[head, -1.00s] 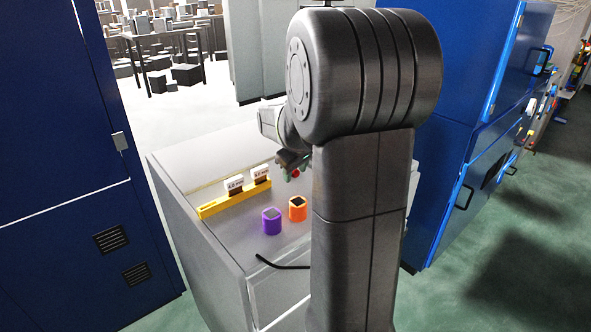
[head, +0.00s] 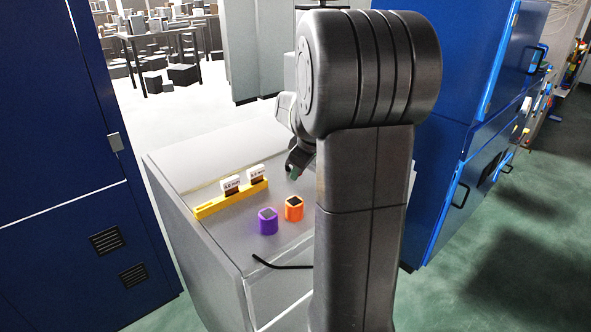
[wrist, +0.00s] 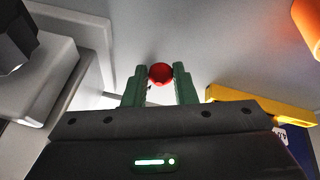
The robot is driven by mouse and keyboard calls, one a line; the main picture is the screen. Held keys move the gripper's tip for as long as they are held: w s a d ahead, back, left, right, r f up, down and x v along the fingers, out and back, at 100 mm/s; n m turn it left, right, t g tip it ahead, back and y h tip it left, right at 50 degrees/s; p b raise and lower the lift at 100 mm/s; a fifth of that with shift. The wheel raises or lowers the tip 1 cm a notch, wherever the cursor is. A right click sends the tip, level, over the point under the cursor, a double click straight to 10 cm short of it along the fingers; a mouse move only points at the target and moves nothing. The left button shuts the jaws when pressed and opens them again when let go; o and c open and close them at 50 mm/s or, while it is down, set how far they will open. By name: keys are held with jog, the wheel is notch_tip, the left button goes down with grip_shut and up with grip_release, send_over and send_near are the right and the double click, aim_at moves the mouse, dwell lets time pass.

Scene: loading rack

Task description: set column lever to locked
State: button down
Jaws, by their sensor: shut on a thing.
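The red ball knob (wrist: 160,74), which looks like the end of the column lever, sits between the green fingertips of my gripper (wrist: 160,84) in the wrist view. My gripper is shut on it. In the head view my gripper (head: 294,172) is low over the grey bench top, behind the orange block, and partly hidden by my arm. The knob does not show there now. The lever's shaft and any locked mark are hidden, so I cannot tell its setting.
On the bench top (head: 215,240) stand a purple block (head: 267,222), an orange block (head: 293,209) and a yellow rail (head: 214,206) with two white labelled pieces. Blue cabinets (head: 60,200) flank the bench.

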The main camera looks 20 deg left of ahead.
jog(key=shift+w+d+n+g+y+b, duration=0.15)
jog(key=shift+w+d+n+g+b, duration=0.15)
jog(key=shift+n, duration=0.45)
jog(key=shift+w+d+n+g+y+b, duration=0.2)
jog(key=shift+w+n, duration=0.15)
jog(key=shift+n, duration=0.4)
jog(key=c, duration=1.2)
grip_release()
jog(key=shift+a, duration=0.1)
jog(key=b+v, duration=0.1)
jog(key=v, duration=1.3)
jog(key=shift+a, duration=0.1)
jog(key=shift+c, duration=0.4)
